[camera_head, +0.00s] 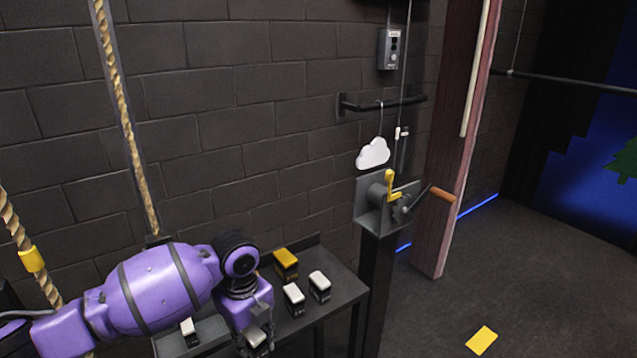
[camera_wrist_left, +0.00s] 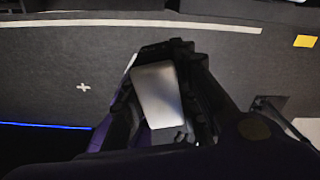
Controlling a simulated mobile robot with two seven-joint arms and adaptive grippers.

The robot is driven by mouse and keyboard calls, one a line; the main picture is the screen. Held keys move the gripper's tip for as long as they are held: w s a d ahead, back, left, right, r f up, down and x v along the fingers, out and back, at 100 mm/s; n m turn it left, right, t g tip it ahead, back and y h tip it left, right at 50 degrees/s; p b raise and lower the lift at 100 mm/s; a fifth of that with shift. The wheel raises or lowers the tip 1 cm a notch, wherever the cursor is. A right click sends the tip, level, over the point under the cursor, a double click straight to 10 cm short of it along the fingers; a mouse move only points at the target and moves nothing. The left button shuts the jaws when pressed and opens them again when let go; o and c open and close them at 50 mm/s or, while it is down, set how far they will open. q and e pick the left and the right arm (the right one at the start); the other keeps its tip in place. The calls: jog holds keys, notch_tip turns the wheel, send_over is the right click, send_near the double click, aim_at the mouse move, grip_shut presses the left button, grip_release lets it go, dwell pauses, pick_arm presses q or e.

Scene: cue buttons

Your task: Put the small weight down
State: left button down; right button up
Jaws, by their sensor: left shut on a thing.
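My left gripper (camera_head: 256,346) is at the bottom of the head view, in front of the dark table (camera_head: 343,293). It is shut on a small weight with a white top (camera_head: 257,337) and a dark body. In the left wrist view the pale top of this weight (camera_wrist_left: 157,92) sits between the dark fingers of the gripper (camera_wrist_left: 170,95). Most of the weight's lower part is hidden, and I cannot tell whether it touches anything below. My right gripper is in neither view.
Two white-topped weights (camera_head: 294,297) (camera_head: 320,284) and a yellow-topped one (camera_head: 286,262) stand on the table. Another white-topped block (camera_head: 188,328) is left of the gripper. A crank winch (camera_head: 388,200) stands right of the table. Ropes hang at left. A yellow square (camera_head: 482,340) lies on the floor.

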aim_at(253, 343)
pick_arm(q)
jog(key=shift+d+r+n, duration=0.2)
jog(key=shift+n, duration=1)
jog(key=n, duration=0.1)
jog(key=s+n, duration=0.1)
jog(key=n, duration=0.1)
jog(key=shift+s+d+r, duration=0.15)
jog(key=shift+d+r, duration=0.1)
jog(key=shift+r, duration=0.1)
jog(key=n, duration=0.1)
jog(key=s+r+n, duration=0.1)
jog(key=n, duration=0.1)
jog(key=shift+d+n, duration=0.15)
jog(key=shift+n, duration=0.15)
jog(key=n, duration=0.1)
jog(key=r+n, duration=0.1)
jog(key=n, duration=0.1)
jog(key=shift+s, duration=0.3)
jog(key=s+a+r+n, duration=0.2)
jog(key=r+n, duration=0.2)
jog(key=n, duration=0.3)
jog(key=s+a+r+n, duration=0.2)
jog(key=s+r+n, duration=0.1)
jog(key=r+n, duration=0.2)
jog(key=shift+r+n, duration=0.2)
jog(key=shift+n, duration=0.9)
